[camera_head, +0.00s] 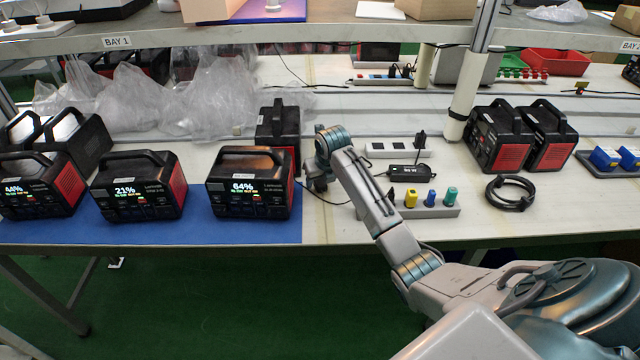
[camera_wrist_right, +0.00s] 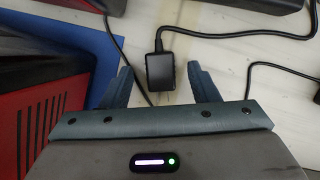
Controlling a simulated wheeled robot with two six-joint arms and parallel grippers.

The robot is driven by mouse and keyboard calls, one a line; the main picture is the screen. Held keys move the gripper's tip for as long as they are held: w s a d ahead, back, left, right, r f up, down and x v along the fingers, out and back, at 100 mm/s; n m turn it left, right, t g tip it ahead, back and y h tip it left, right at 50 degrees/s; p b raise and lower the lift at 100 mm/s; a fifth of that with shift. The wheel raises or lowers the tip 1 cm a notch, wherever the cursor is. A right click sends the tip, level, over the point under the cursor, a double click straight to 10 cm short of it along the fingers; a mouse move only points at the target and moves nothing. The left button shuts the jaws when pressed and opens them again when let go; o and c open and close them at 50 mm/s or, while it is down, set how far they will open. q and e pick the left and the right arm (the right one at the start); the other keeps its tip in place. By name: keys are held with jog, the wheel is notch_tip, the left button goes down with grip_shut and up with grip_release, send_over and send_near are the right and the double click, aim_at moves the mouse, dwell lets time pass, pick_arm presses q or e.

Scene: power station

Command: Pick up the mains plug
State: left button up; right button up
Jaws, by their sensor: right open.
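In the wrist view a small black block with a cable, which looks like the mains plug (camera_wrist_right: 160,72), lies on the pale bench top. Its cable leaves the far end and curves off to the right. My right gripper (camera_wrist_right: 159,80) is open, with one finger on each side of the plug and a gap on both sides. I cannot tell how far above the bench the fingers are. In the head view my right gripper (camera_head: 318,184) is over the bench, right of the 64% power station (camera_head: 250,183); the plug is hidden there. My left gripper is out of view.
A black charger (camera_head: 408,172), a white socket strip (camera_head: 388,151) and a grey holder (camera_head: 412,210) with coloured connectors lie to the right. A coiled black cable (camera_head: 511,193) is farther right. More power stations (camera_head: 137,186) stand on the blue mat (camera_head: 60,231) at left.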

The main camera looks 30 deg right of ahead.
jog(key=shift+w+f, duration=0.1)
jog(key=shift+f, duration=0.25)
jog(key=c, duration=1)
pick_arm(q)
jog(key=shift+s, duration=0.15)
pick_arm(e)
jog(key=shift+r, duration=0.2)
